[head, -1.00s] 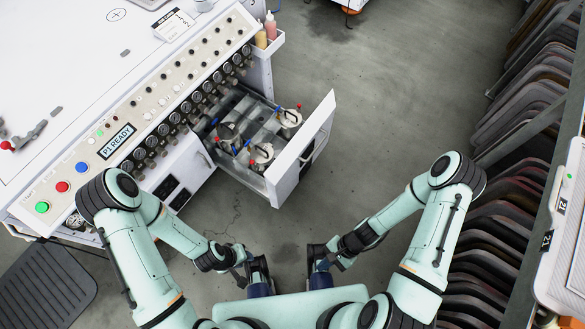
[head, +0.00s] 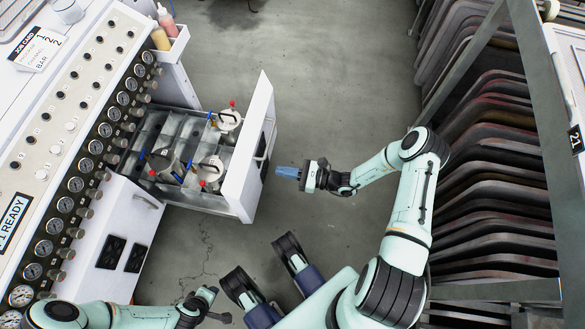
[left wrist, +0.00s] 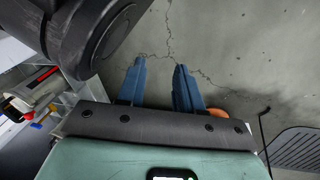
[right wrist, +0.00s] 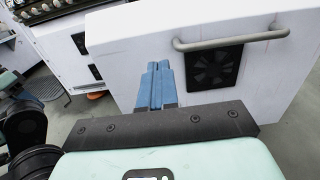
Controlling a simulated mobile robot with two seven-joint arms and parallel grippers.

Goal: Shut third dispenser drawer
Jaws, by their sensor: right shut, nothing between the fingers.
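The dispenser drawer (head: 247,150) is pulled out from the white cabinet, with its tall white front standing well clear of it. It holds several metal canisters (head: 209,172) with red and blue fittings. My right gripper (head: 281,172) is shut and empty, just right of the drawer front, apart from it. In the right wrist view the blue fingers (right wrist: 158,85) are together before the white front panel (right wrist: 240,60), which has a grey bar handle (right wrist: 232,41) and a black fan grille. My left gripper (left wrist: 160,80) has its blue fingers apart over bare floor, with nothing between them.
The control panel with gauges (head: 75,184) runs along the left. A closed cabinet front (head: 127,235) adjoins the open drawer. A rack of dark curved panels (head: 490,170) stands at right. Concrete floor (head: 330,80) is clear between.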

